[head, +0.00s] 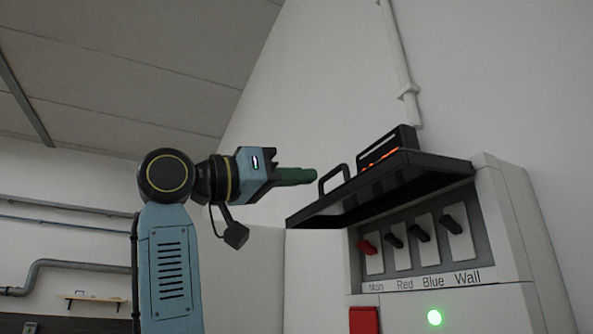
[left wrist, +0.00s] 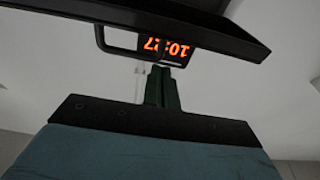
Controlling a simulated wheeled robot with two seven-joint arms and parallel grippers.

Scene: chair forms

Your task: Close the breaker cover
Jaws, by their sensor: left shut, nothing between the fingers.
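The breaker cover (head: 385,187) is a black panel, raised and hinged at its back edge above the switches in the head view. A black loop handle (head: 333,180) stands on its top near the front edge. The cover also shows across the top of the left wrist view (left wrist: 215,25), with the handle (left wrist: 125,50) below it. My left gripper (head: 314,176) has green fingers, is shut and empty, and points at the handle from the left. I cannot tell whether the fingertips touch the handle. My right gripper is in neither view.
The breaker box (head: 490,225) is light grey, with a red switch (head: 367,247) and several black switches under the cover. A green light (head: 434,317) glows below. A white pipe (head: 402,70) runs up the wall.

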